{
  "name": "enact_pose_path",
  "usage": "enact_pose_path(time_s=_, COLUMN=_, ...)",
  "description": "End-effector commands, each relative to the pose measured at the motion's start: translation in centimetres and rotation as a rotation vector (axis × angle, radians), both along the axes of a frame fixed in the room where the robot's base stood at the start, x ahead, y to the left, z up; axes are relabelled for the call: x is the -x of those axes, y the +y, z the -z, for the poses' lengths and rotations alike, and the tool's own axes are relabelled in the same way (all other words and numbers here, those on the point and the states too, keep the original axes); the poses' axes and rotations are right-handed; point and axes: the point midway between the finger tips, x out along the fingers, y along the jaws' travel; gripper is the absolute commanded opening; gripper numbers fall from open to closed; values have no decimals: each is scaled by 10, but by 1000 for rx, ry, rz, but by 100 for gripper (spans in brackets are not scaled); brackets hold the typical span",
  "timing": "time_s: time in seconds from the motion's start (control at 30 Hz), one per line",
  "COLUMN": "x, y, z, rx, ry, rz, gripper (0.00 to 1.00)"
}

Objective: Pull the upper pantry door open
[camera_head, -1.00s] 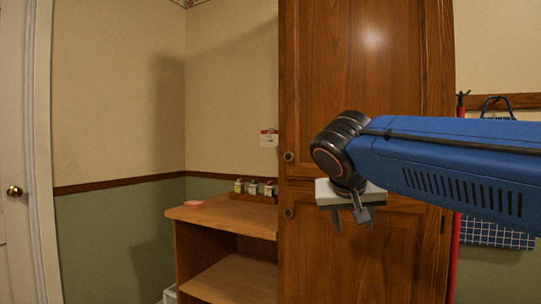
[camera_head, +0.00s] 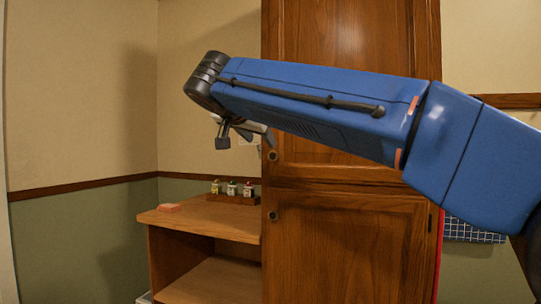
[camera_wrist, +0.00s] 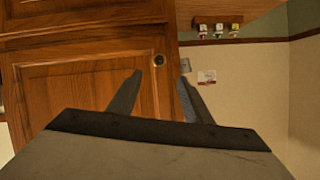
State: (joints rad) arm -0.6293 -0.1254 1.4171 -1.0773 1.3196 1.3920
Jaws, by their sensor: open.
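The upper pantry door (camera_head: 345,40) is brown wood and looks shut, with a small round knob (camera_head: 272,155) at its lower left corner. The lower pantry door (camera_head: 350,245) below it also looks shut, with its own knob (camera_head: 272,216). My gripper (camera_head: 243,138) is open and empty, up and left of the upper knob in the head view. In the upside-down wrist view, the upper door (camera_wrist: 80,95) fills the left, and its knob (camera_wrist: 159,60) shows just beyond the gap between my fingertips (camera_wrist: 160,78), apart from them. My arm hides part of the upper door.
A wooden counter (camera_head: 215,222) with an open shelf stands left of the pantry. It bears several small bottles (camera_head: 231,188) in a wooden tray and a pinkish block (camera_head: 170,208). Blue checked cloth (camera_head: 470,231) hangs right of the pantry. Space in front of the left wall is free.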

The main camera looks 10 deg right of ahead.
Motion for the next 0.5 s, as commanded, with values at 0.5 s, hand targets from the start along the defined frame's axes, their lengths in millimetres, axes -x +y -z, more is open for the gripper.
enact_pose_path(time_s=0.5, x=-69, y=-43, z=33, rx=1, ry=2, rz=2, gripper=45)
